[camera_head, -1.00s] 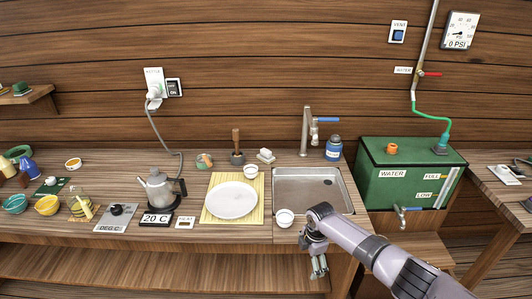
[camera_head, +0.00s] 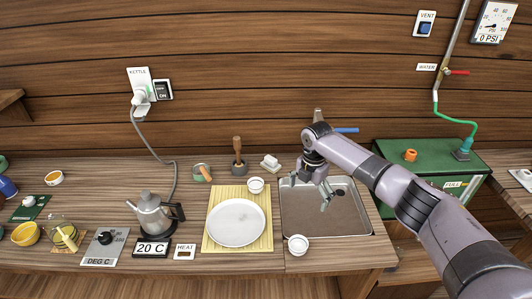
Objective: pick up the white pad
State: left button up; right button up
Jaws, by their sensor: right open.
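A small white pad (camera_head: 270,161) sits at the back of the counter, left of the sink, and appears to rest on a light base. My right gripper (camera_head: 308,192) is open and empty. It hangs over the left part of the sink (camera_head: 295,222), to the right of and nearer than the pad, with a clear gap between them. My left gripper is out of view.
A white plate (camera_head: 236,222) lies on a bamboo mat (camera_head: 262,243). Small white cups (camera_head: 256,185) stand close by.

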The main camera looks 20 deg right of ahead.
aim_at(269, 163)
jog(key=i, duration=1.25)
